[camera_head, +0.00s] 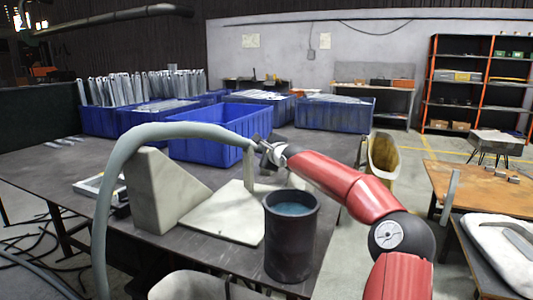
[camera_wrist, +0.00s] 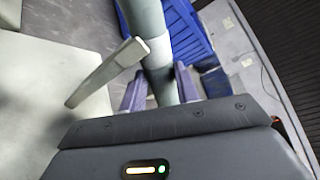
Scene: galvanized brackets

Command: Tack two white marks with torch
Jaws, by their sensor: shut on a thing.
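My gripper (camera_head: 264,150) is shut on the torch, whose thick grey-green hose (camera_head: 150,134) arches in from the left. In the wrist view, the torch body (camera_wrist: 158,60) passes between the two purple fingers of my gripper (camera_wrist: 160,90). A pale flat plate (camera_head: 226,214) lies on the table, with a narrow upright strip (camera_head: 248,172) standing on it. The strip also shows in the wrist view (camera_wrist: 108,70), just left of the torch. The torch tip is hidden, and I cannot tell whether it touches anything. I cannot make out any white marks.
A pale wedge-shaped block (camera_head: 160,190) stands left of the plate. A dark cylindrical pot (camera_head: 291,240) stands at the table's front edge, close to my arm. An empty blue bin (camera_head: 205,146) is behind, with more bins of metal parts around it.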

